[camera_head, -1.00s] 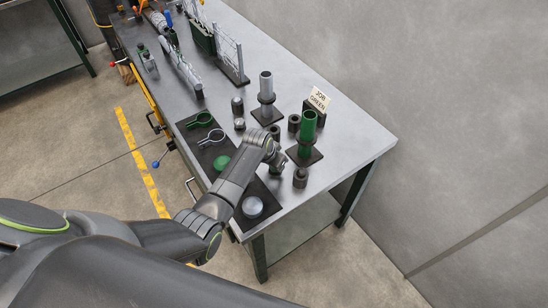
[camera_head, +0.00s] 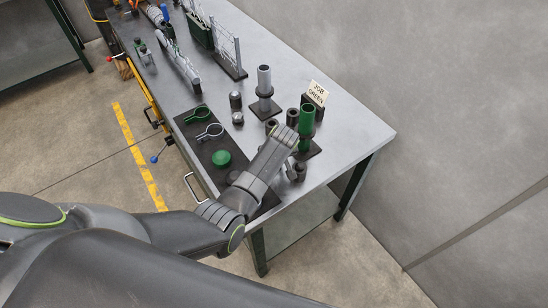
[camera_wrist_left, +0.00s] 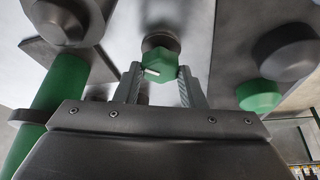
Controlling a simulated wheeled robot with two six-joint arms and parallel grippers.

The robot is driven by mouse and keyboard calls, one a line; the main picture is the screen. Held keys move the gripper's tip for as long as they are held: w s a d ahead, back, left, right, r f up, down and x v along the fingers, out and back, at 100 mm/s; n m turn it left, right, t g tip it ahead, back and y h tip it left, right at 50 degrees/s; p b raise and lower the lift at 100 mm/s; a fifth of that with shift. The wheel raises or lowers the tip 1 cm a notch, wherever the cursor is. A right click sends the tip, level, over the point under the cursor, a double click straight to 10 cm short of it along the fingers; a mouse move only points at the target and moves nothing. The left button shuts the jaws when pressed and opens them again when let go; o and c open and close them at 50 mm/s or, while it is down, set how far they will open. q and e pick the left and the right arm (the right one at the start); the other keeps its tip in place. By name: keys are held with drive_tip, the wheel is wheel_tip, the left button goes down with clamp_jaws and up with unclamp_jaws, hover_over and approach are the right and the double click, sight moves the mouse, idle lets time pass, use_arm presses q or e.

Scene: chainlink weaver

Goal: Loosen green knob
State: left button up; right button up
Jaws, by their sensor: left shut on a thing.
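A green faceted knob (camera_wrist_left: 160,67) with a white mark sits at the end of a dark round part in the left wrist view. My left gripper (camera_wrist_left: 159,85) is shut on it, one finger on each side. In the head view my left arm reaches over the bench beside the green post, and its wrist hides the fingers and the knob. The green post (camera_head: 306,122) stands upright on a dark square base, with a dark collar. It also shows at the left of the wrist view (camera_wrist_left: 58,88). My right gripper is not in view.
A "JOB GREEN" sign (camera_head: 317,93) stands behind the green post. A grey post (camera_head: 264,82) stands to its left, with dark cylinders (camera_head: 292,117) nearby. A dark mat (camera_head: 190,129) holds ring clamps and a green dome (camera_head: 221,158). The bench's right end is clear.

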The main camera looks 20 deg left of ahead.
use_arm(q)
drive_tip(key=n+b, duration=0.1)
drive_tip(key=n, duration=0.1)
drive_tip(key=shift+w+d+f+n+g+y, duration=0.1)
drive_tip(key=shift+n+g+y, duration=0.2)
drive_tip(key=shift+n+y, duration=0.1)
drive_tip(key=n+g+b, duration=0.1)
drive_tip(key=n+b, duration=0.2)
drive_tip(key=shift+w+n+y, duration=0.1)
drive_tip(key=shift+n+y, duration=0.2)
drive_tip(key=shift+y, duration=0.1)
drive_tip(key=n+g+b, duration=0.1)
drive_tip(key=n+b, duration=0.1)
drive_tip(key=n, duration=0.1)
drive_tip(key=shift+n+g+b, duration=0.3)
drive_tip(key=shift+w+n+g+b, duration=0.1)
drive_tip(key=shift+n+g+b, duration=0.5)
drive_tip(key=shift+n+b, duration=0.75)
drive_tip(key=shift+n, duration=0.45)
drive_tip(key=o, duration=1)
drive_tip(key=shift+r, duration=0.2)
